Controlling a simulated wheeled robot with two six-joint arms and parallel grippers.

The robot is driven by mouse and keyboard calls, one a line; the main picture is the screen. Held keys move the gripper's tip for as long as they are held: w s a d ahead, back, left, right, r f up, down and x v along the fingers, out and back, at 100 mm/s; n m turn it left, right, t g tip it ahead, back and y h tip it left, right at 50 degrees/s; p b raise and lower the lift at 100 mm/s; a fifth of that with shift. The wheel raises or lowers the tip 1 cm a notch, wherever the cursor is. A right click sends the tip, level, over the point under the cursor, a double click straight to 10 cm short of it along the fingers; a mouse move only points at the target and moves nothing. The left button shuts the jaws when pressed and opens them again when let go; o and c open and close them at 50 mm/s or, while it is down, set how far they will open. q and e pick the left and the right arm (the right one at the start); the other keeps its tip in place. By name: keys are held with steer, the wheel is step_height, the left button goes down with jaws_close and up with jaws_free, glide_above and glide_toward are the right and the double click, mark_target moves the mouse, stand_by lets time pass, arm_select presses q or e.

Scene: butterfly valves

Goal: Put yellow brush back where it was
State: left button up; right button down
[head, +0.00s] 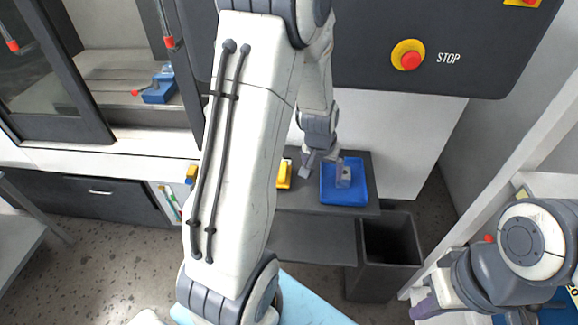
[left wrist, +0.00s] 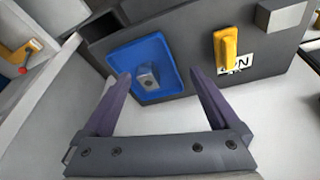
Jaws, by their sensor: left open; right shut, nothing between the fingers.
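A yellow object, which looks like the yellow brush (head: 284,174), lies on the dark shelf top, partly hidden by my left arm. It shows whole in the left wrist view (left wrist: 226,48), beside a white label with dark lettering. My left gripper (head: 322,160) is open and empty above the shelf, near the blue tray. Its purple fingers (left wrist: 161,74) show apart in the left wrist view. The yellow object is beyond and to the right of them there. My right gripper (head: 430,304) is shut and empty at the lower right, partly cut off.
A blue tray (head: 344,198) holding a grey metal block (head: 343,175) sits on the shelf. A dark open bin (head: 390,240) stands below right. A machine with an emergency stop button (head: 410,60) overhangs the shelf. Another yellow item (head: 191,175) is left of my arm.

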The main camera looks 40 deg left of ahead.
arm_select(q)
steer(key=a+f+n, duration=0.1)
steer(key=a+f, duration=0.2)
steer(key=a, duration=0.2)
steer(key=a+f+n+y+p, duration=0.1)
steer(key=a+f, duration=0.2)
steer(key=a, duration=0.2)
steer(key=a+f+n, duration=0.1)
steer(key=a+f, duration=0.1)
steer(key=a, duration=0.2)
steer(key=shift+w+a+f+y, duration=0.3)
steer(key=shift+w+a+f, duration=0.1)
steer(key=shift+w+a+f+p, duration=0.1)
steer(key=shift+w+f+p, duration=0.05)
steer(key=shift+f+p, duration=0.25)
steer(key=p+x, duration=0.2)
steer(key=x, duration=0.2)
steer(key=shift+w, duration=0.25)
steer(key=shift+w+f, duration=0.15)
steer(key=shift+f, duration=0.3)
jaws_close()
